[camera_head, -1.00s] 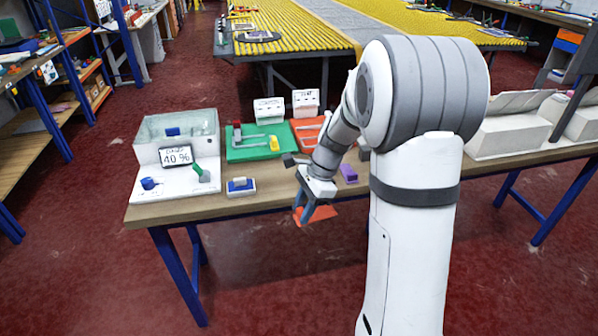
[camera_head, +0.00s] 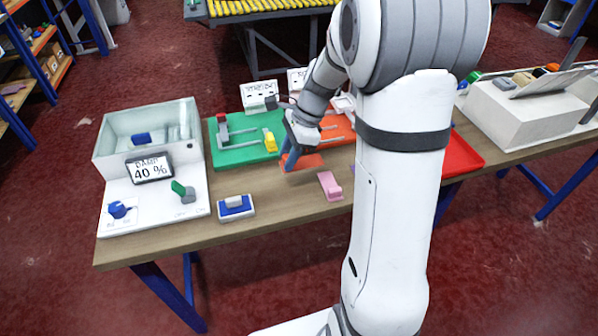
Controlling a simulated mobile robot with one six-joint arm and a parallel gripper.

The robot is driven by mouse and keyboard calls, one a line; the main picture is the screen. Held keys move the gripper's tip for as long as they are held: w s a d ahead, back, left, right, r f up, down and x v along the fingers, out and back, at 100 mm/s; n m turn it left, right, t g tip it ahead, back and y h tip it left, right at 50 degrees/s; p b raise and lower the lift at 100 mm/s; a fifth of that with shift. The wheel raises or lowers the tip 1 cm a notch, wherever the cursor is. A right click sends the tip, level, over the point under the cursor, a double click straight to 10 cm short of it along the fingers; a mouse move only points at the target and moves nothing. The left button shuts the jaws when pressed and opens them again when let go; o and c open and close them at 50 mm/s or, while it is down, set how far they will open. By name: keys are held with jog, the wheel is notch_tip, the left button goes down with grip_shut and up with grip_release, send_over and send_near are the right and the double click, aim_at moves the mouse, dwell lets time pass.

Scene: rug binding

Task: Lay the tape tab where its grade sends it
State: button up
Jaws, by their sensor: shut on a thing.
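My gripper (camera_head: 290,155) is shut on a flat orange piece (camera_head: 308,162), seemingly the tape tab, low over the table in front of the orange tray. I cannot tell whether the piece touches the table. The green tray (camera_head: 222,157) lies left of my gripper and holds a grey rail, a red block and a yellow block (camera_head: 270,142). The orange tray (camera_head: 336,124) is partly hidden by my arm. White sign cards (camera_head: 259,96) stand behind the trays; their words are too small to read. A red tray (camera_head: 466,156) shows right of my arm.
A white device (camera_head: 150,208) at left has a clear chamber, a display reading "DAMP 40 %", a blue knob and a green lever. A blue-and-white block (camera_head: 236,207) and a pink block (camera_head: 330,186) lie near the front. Pale bins (camera_head: 505,112) stand at right.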

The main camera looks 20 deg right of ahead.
jog(key=f, duration=0.6)
jog(key=shift+w, duration=0.25)
jog(key=shift+f, duration=1.95)
jog(key=shift+s, duration=0.1)
jog(key=shift+f, duration=0.15)
jog(key=o, duration=1)
jog(key=shift+c, duration=0.2)
